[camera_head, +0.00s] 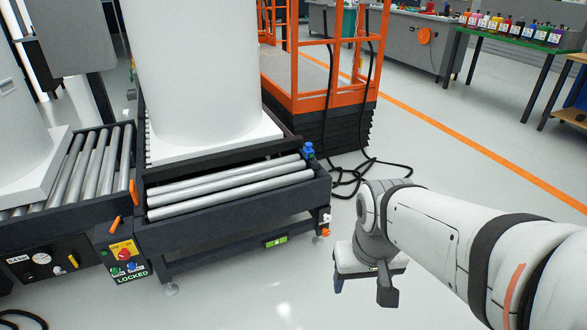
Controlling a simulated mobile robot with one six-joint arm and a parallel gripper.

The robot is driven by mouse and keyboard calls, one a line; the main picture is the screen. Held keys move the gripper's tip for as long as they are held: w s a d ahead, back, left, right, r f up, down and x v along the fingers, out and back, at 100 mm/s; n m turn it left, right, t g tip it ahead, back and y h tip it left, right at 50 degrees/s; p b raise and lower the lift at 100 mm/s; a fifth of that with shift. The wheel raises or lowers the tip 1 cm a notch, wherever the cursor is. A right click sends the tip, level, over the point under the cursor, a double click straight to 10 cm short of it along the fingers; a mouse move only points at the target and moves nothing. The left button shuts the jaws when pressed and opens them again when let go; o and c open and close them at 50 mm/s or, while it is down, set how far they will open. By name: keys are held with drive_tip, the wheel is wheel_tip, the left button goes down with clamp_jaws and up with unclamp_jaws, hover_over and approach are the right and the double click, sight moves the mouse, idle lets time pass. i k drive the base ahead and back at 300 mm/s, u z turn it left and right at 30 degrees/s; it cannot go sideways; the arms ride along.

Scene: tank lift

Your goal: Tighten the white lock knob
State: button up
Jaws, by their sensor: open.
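The white lock knob (326,217) is a small white piece at the right end of the dark roller frame (240,228), above a small orange piece. It is too small to tell how far it is turned. My gripper (363,287) hangs at the end of my white arm, to the right of the knob and lower in the picture. Its dark fingers point down and are apart, with nothing seen between them. The gripper is open and does not touch the knob.
A large white tank (195,65) stands on the roller frame. A blue knob (308,150) sits at the frame's corner. A control panel (124,262) reads LOCKED. An orange lift (300,95) with black cables (360,180) stands behind. The floor around my gripper is clear.

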sight(328, 218)
drive_tip(key=z, duration=0.4)
drive_tip(key=k, duration=1.15)
drive_tip(key=u, duration=0.4)
drive_tip(key=i, duration=1.15)
drive_tip(key=u, duration=0.25)
drive_tip(key=i, duration=1.25)
drive_tip(key=z, duration=0.85)
drive_tip(key=i, duration=0.35)
drive_tip(key=z, duration=0.4)
drive_tip(key=k, duration=0.7)
drive_tip(key=z, duration=0.4)
drive_tip(key=i, duration=0.2)
drive_tip(key=u, duration=0.25)
